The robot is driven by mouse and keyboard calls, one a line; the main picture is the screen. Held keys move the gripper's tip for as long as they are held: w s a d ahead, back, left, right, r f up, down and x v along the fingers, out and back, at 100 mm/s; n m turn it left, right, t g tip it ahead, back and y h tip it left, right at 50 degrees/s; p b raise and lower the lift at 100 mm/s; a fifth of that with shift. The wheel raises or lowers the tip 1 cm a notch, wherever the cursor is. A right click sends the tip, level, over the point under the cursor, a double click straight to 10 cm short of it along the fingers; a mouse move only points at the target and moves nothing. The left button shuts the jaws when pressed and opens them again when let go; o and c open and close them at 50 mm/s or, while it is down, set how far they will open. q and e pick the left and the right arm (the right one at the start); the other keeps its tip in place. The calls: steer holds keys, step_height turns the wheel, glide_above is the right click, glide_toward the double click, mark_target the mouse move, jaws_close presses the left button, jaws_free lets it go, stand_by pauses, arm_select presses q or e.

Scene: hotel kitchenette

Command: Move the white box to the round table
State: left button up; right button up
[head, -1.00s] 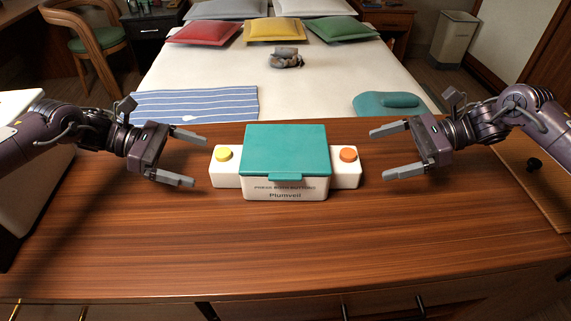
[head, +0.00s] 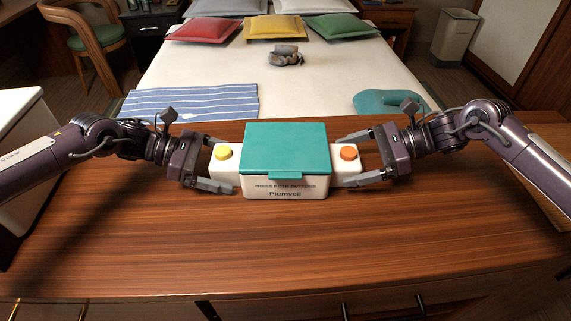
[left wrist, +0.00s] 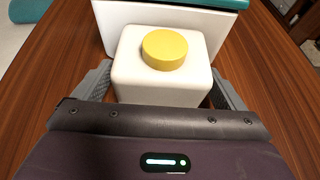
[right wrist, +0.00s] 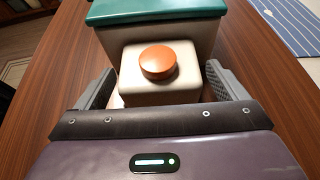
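The white box (head: 286,188) with a teal lid (head: 285,148) stands upright on the wooden counter. Its left side block (left wrist: 160,83) carries a yellow button (head: 223,152), its right side block (right wrist: 150,97) an orange button (head: 348,152). The lid is shut. My left gripper (head: 222,164) is open, its fingers on either side of the left block, with gaps seen in the left wrist view. My right gripper (head: 352,160) is open, its fingers on either side of the right block. No round table is recognisable in view.
The wooden counter (head: 150,240) is clear in front of the box. Behind it is a bed (head: 330,75) with pillows, a striped blue cloth (head: 190,102) and a teal cushion (head: 380,100). A white object (head: 15,150) stands at the counter's left.

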mark_target(226, 150)
arm_select(q)
steer(key=c, duration=1.3)
arm_select(e)
steer(key=c, duration=1.3)
arm_select(q)
steer(key=shift+r, duration=0.1)
arm_select(e)
steer(key=shift+r, duration=0.1)
